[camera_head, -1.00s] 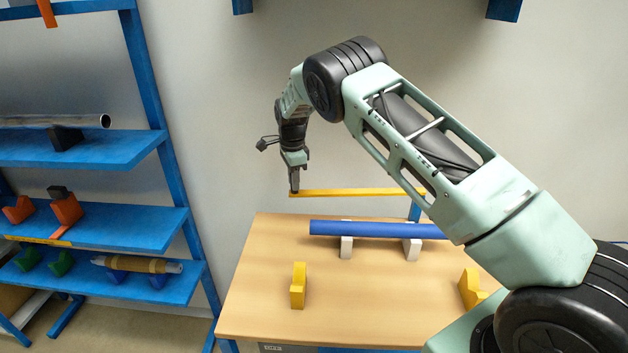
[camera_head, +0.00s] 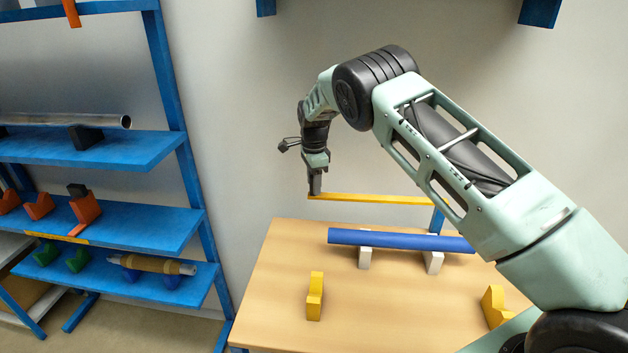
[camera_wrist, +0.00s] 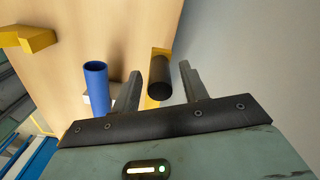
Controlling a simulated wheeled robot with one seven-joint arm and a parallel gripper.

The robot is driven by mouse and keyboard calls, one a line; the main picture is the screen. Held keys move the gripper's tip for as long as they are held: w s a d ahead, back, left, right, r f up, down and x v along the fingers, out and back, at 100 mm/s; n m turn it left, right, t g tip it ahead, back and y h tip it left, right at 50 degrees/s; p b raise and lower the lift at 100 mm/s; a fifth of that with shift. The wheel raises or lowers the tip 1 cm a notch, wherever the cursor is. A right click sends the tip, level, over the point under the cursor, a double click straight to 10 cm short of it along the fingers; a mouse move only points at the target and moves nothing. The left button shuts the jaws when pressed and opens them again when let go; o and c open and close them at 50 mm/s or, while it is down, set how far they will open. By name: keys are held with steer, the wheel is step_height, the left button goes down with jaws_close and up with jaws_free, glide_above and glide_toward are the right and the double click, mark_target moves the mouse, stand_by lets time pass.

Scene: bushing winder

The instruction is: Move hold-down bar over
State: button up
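The hold-down bar (camera_head: 375,199) is a long yellow bar, level above the back of the table. Its right end meets a blue post (camera_head: 437,219). My gripper (camera_head: 315,192) points down at the bar's left end. In the wrist view, a black round knob (camera_wrist: 161,76) on the bar sits between the two fingers of my gripper (camera_wrist: 161,78). A gap shows on both sides of the knob, so the fingers are open around it. A blue tube (camera_head: 400,240) lies on white supports (camera_head: 365,258) in front of the bar. The tube also shows in the wrist view (camera_wrist: 96,80).
The wooden table (camera_head: 400,310) carries two yellow V-shaped holders, one left (camera_head: 315,297) and one right (camera_head: 496,307). A blue shelf rack (camera_head: 150,150) with tubes and coloured holders stands at the left. My arm covers the right side.

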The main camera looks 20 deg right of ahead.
steer(key=shift+r, duration=0.1)
step_height(320, 180, up, 17)
steer(key=b, duration=0.3)
steer(key=shift+b, duration=0.3)
steer(key=shift+r, duration=0.1)
